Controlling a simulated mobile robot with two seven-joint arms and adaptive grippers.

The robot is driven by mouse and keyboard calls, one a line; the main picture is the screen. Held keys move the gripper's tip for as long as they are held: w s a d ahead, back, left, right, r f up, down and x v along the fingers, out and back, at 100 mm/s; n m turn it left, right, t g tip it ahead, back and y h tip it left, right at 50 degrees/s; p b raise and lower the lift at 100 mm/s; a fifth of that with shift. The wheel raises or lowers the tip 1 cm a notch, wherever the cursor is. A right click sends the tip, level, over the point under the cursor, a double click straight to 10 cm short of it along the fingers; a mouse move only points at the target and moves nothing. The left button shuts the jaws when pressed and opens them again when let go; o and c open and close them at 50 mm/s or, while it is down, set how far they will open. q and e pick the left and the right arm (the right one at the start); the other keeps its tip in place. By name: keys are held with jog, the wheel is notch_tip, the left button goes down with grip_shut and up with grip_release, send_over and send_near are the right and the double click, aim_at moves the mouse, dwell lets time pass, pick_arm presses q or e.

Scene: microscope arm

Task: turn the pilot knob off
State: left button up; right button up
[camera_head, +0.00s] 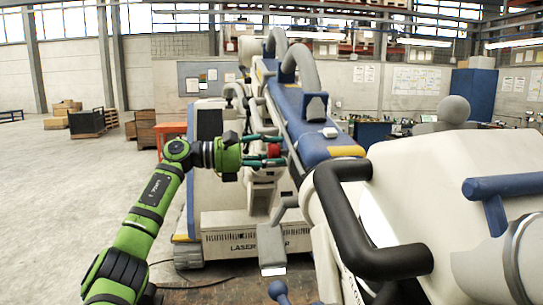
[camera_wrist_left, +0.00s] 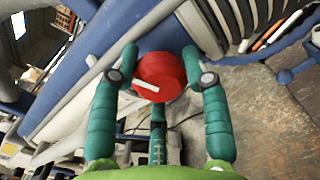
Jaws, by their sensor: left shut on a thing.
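The pilot knob (camera_wrist_left: 161,74) is a round red knob with a short white mark on its face. In the left wrist view it sits between the two green fingers, and the white mark lies nearly level, sloping slightly down to the right. In the head view the red knob (camera_head: 273,151) shows small at the side of the blue and white microscope arm (camera_head: 300,112). My left gripper (camera_head: 279,150) reaches it from the left and is shut on it, with one finger on each side. My right gripper is not in view.
A bulky white housing (camera_head: 415,180) with a thick black handle (camera_head: 350,225) fills the right foreground. A white base (camera_head: 255,238) stands below the knob. Open floor (camera_head: 50,190) lies to the left, with boxes (camera_head: 85,120) far back.

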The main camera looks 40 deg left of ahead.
pick_arm(q)
jog(key=shift+w+d+f+m, duration=0.1)
jog(key=shift+f+m, duration=0.3)
jog(key=shift+m, duration=0.2)
jog(key=o, duration=1.1)
jog(key=shift+o, duration=0.2)
jog(key=shift+w, duration=0.15)
jog(key=shift+r, duration=0.1)
jog(key=shift+s+a+r, duration=0.1)
jog(key=shift+s+a, duration=0.3)
jog(key=shift+s, duration=0.05)
jog(key=v, duration=1.1)
